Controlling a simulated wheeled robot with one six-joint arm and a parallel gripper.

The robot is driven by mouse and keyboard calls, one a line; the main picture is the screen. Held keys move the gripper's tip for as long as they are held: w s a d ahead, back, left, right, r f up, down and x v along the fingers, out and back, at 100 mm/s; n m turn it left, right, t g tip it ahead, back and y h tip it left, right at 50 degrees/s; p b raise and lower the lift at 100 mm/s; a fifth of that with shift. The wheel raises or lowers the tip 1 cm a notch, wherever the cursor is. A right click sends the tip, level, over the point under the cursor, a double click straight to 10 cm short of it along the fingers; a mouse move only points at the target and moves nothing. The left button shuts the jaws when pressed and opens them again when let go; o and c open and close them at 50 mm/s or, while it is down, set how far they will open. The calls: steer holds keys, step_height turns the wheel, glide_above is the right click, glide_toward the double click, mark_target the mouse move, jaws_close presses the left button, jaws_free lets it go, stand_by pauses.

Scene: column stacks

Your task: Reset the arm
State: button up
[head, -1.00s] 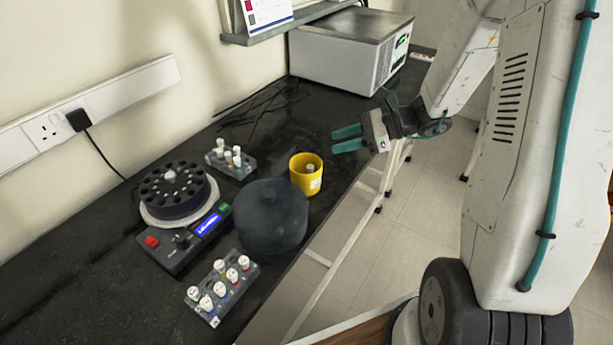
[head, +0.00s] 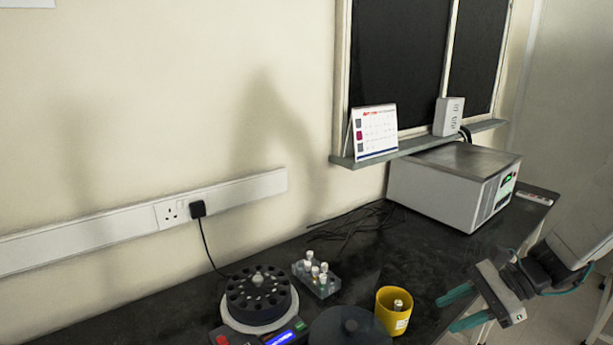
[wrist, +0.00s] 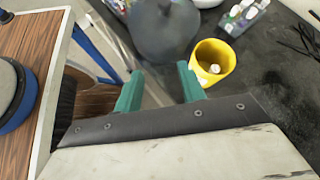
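My gripper (head: 462,308) is at the lower right of the head view, over the front edge of the black bench. Its two teal fingers are apart with nothing between them. The gripper also shows in the wrist view (wrist: 158,88), open, with the yellow cup (wrist: 222,62) just beyond the right finger and apart from it. The yellow cup (head: 394,310) stands upright on the bench with a white-capped vial (head: 398,304) inside.
A centrifuge with a dark rotor (head: 259,297) stands left, beside a dark round lid (head: 350,328). A vial rack (head: 316,277) sits behind. A grey box instrument (head: 450,184) stands at the back under a shelf (head: 420,143) with a calendar (head: 374,132). Dark bench surface (head: 420,262) is clear between.

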steer(key=s+a+r+n+h, duration=0.3)
steer(key=s+r+n+h, duration=0.8)
steer(key=s+r+n, duration=0.3)
steer(key=shift+s+n+t, duration=0.3)
steer(key=shift+s+n, duration=0.7)
steer(key=shift+s, duration=1)
